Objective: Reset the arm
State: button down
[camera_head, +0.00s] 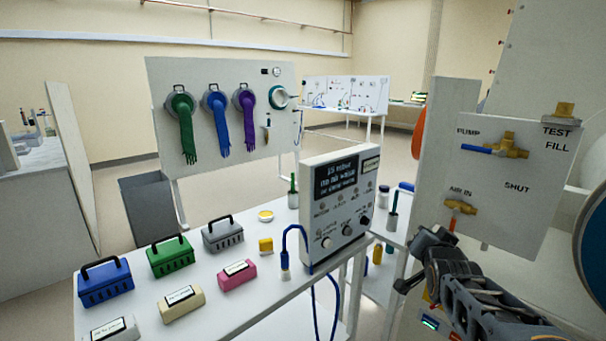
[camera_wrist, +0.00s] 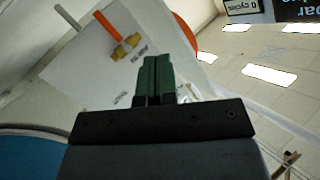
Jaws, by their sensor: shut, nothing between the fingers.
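My gripper (camera_wrist: 157,64) shows in the wrist view with its two dark green fingers together and nothing between them. It points toward a white valve panel, with no contact visible. My arm (camera_head: 455,280) is folded at the lower right of the head view, in front of the valve panel (camera_head: 500,185). The fingertips cannot be made out in the head view. The panel carries a brass valve with a blue handle (camera_head: 478,149) and another brass valve with an orange handle (camera_head: 459,206). The orange-handled valve (camera_wrist: 122,48) also shows in the wrist view.
A glove board (camera_head: 165,90) stands behind. A blue round edge (camera_head: 594,235) is close at the right.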

jog(key=s+a+f+n+g+y+p, duration=0.2)
jog(key=s+a+n+g+p, duration=0.2)
jog(key=s, duration=0.5)
jog(key=s+a+f+n+g+y+p, duration=0.2)
jog(key=s+a+n+g+p, duration=0.2)
jog(key=s+a+g, duration=0.3)
jog(key=s+a, duration=0.1)
jog(key=s, duration=0.2)
jog(key=shift+s+f, duration=0.15)
jog(key=shift+f, duration=0.05)
